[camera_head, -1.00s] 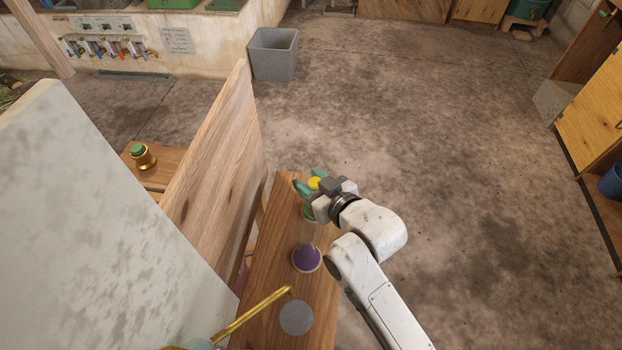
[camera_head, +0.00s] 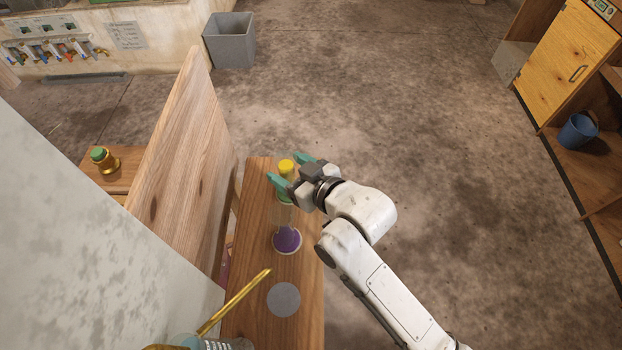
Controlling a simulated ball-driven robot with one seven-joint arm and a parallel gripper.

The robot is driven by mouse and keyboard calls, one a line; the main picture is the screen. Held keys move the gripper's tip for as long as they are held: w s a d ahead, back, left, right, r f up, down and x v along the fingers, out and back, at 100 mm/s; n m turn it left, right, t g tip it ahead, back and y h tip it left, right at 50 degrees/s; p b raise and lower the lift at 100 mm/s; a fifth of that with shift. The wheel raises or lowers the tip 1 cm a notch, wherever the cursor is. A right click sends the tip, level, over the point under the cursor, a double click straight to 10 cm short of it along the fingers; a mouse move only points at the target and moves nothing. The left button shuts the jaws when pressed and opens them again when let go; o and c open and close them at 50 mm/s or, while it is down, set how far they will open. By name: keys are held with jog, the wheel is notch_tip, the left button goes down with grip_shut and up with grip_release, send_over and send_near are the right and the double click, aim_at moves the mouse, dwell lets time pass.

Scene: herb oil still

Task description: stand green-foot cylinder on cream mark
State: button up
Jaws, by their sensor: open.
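My gripper (camera_head: 290,171) has teal fingers and is open over the far part of a wooden bench (camera_head: 245,240). A yellow top (camera_head: 287,166) shows between the fingers, with a green part (camera_head: 285,196) just below it in the picture. Whether the fingers touch it is unclear. A clear cylinder with a purple foot (camera_head: 287,240) stands upright on the bench, nearer than the gripper. It overlaps the green part, so I cannot tell whether that is a separate green-foot cylinder. A round grey mark (camera_head: 284,300) lies nearer on the bench. No cream mark can be made out.
A tall wooden panel (camera_head: 188,160) and a pale wall (camera_head: 90,250) border the bench on the left. A gold tube (camera_head: 235,301) slants beside the grey mark. A green-topped brass jar (camera_head: 105,161) stands beyond the panel. Open floor lies to the right.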

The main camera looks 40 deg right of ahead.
jog(key=v, duration=0.9)
jog(key=s+d+f+m+g+h, duration=0.1)
jog(key=s+d+f+g, duration=0.2)
jog(key=s+f+g, duration=0.3)
jog(key=s+d+f+m+g+h, duration=0.1)
jog(key=s+d+f+g, duration=0.2)
jog(key=s, duration=0.9)
notch_tip(320, 180, down, 5)
jog(key=g, duration=0.3)
jog(key=shift+s+g, duration=0.25)
jog(key=shift+g, duration=0.15)
jog(key=shift+f, duration=0.1)
